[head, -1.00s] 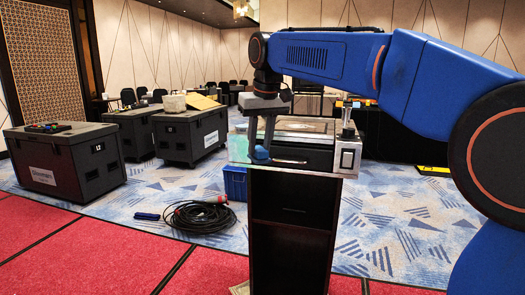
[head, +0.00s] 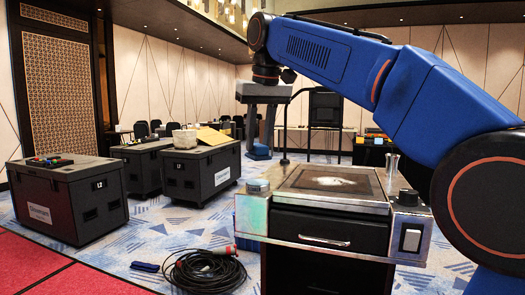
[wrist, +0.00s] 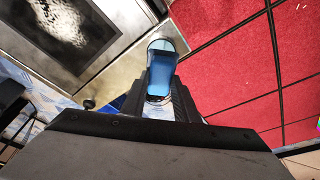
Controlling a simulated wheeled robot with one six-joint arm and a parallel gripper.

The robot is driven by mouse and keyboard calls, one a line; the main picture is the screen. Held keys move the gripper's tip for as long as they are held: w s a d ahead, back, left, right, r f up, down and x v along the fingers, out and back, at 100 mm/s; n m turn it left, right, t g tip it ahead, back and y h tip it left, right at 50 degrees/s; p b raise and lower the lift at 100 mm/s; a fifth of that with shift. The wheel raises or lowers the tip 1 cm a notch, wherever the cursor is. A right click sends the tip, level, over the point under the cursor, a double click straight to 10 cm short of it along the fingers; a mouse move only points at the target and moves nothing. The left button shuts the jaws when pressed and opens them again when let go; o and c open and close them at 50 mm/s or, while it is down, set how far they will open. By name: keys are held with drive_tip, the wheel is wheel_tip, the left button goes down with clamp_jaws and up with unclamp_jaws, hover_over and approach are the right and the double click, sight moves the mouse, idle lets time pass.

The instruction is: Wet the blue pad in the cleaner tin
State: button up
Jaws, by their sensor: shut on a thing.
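My gripper (head: 261,142) is shut on the blue pad (head: 260,154), which hangs below the fingers. The pad also shows in the wrist view (wrist: 160,76) between the fingertips. A round silver tin (head: 258,187) stands on the left corner of the stand top. In the head view the pad is above the tin with a gap between them in the picture. In the wrist view the pad covers most of a round rim (wrist: 168,42), which appears to be the tin. The inside of the tin is hidden.
The stand (head: 330,238) has a framed dark panel with a white smear (head: 333,181), a metal cup (head: 392,164) and a black knob (head: 408,197) at the right. Black cases (head: 68,200) stand at the left. A coiled cable (head: 203,270) lies on the carpet.

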sight(258, 160)
drive_tip(key=shift+w+r, duration=0.1)
drive_tip(key=shift+w, duration=0.1)
drive_tip(key=shift+f, duration=2.9)
drive_tip(key=shift+a+f, duration=0.1)
drive_tip(key=shift+f, duration=0.45)
drive_tip(key=shift+r, duration=3.55)
